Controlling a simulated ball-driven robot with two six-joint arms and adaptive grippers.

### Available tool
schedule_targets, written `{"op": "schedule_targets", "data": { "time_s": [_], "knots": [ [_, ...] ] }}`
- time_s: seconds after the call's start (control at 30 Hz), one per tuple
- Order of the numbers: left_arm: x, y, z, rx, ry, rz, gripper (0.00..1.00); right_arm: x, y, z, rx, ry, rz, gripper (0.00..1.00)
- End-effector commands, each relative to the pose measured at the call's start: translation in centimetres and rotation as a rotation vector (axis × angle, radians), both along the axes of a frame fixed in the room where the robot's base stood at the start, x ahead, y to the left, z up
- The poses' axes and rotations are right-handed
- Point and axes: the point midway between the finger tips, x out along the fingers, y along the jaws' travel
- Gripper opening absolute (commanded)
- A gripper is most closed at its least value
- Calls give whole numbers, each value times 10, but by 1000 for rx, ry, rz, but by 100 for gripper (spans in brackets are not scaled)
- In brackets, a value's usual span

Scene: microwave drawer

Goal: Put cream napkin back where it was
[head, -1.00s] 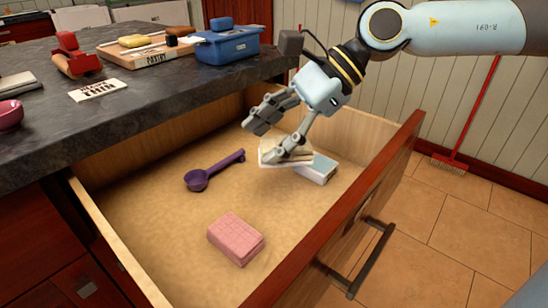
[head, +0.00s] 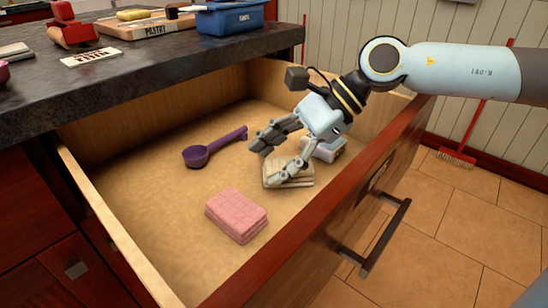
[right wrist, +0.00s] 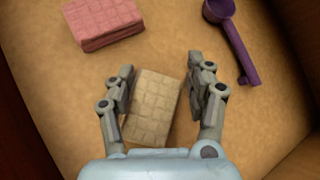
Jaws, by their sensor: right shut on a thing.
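The cream napkin (head: 300,182) is a folded, grid-patterned cloth low in the open drawer, in front of a white box (head: 327,150). My right gripper (head: 267,163) reaches down from the right and is shut on it. In the right wrist view, the napkin (right wrist: 155,105) lies between the two fingers of the gripper (right wrist: 160,72), close to the left finger, with a gap showing by the right one. It looks at or very near the drawer floor; its underside is hidden. My left gripper is not in view.
A folded pink napkin (head: 236,215) lies left of and nearer than the cream one. A purple scoop (head: 200,156) lies farther back left. The drawer front (head: 345,210) rises close on the right. The left drawer floor is clear. The dark counter (head: 130,90) overhangs the back left.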

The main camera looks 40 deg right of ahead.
Motion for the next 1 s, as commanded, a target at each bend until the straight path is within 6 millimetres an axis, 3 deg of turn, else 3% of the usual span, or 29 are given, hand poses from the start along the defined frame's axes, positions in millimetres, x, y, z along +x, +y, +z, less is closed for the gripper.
{"op": "schedule_targets", "data": {
  "time_s": [0.03,0.07,0.23,0.5,0.67,1.0],
  "knots": [
    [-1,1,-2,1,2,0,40,0,0,-3,1,1,0,3],
    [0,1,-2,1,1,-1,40,0,0,-4,1,1,0,56],
    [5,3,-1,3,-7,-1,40,0,0,-2,0,1,-1,78],
    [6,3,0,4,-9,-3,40,0,0,-2,0,1,-1,79],
    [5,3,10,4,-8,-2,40,-4,-5,9,-4,4,3,79],
    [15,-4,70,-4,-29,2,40,-28,-41,56,-3,4,0,79]
  ]
}}
